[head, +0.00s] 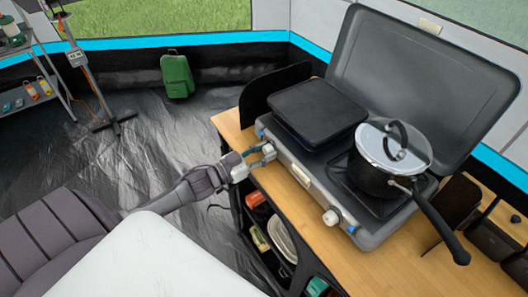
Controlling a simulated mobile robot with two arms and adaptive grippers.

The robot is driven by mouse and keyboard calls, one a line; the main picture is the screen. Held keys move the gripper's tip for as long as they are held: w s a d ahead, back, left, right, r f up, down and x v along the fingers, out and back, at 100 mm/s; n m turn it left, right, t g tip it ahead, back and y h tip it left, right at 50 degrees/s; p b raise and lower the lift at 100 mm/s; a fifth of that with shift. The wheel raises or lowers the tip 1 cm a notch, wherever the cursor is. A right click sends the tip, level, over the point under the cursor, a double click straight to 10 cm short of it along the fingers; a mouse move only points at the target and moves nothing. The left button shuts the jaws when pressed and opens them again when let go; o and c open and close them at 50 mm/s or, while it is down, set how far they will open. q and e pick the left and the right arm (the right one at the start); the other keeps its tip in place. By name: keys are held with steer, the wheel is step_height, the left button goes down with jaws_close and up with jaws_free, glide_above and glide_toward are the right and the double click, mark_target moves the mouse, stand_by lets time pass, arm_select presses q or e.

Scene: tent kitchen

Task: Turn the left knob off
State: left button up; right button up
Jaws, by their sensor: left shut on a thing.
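The camping stove (296,172) stands on a wooden counter with its grey lid raised. My left gripper (266,152) reaches in from the left to the left end of the stove's front. It is shut on the left knob there. The gripper's fingers mostly cover this knob, so I cannot tell which way it points. The white right knob (332,217) is in plain view at the right end of the stove's front, apart from the gripper. My right gripper is not in view.
A black griddle (318,108) covers the left burner. Bare wooden counter (290,200) runs along the front, above open shelves with dishes.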

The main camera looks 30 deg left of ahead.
arm_select(q)
steer(key=m, duration=0.3)
steer(key=shift+m, duration=0.4)
steer(key=m, duration=0.3)
steer(key=shift+m, duration=0.3)
steer(key=m+b, duration=0.1)
steer(key=m, duration=0.2)
steer(key=shift+m, duration=0.4)
steer(key=m+b, duration=0.1)
steer(key=m, duration=0.2)
steer(key=m+b, duration=0.1)
steer(key=m, duration=0.3)
steer(key=shift+b, duration=0.4)
steer(key=m+b, duration=0.1)
steer(key=m, duration=0.2)
steer(key=shift+a+f+m+b, duration=0.1)
steer(key=shift+m+b, duration=0.25)
steer(key=shift+m, duration=0.05)
steer(key=m+b, duration=0.2)
steer(key=m, duration=0.2)
steer(key=shift+m+b, duration=0.95)
steer(key=shift+m, duration=0.75)
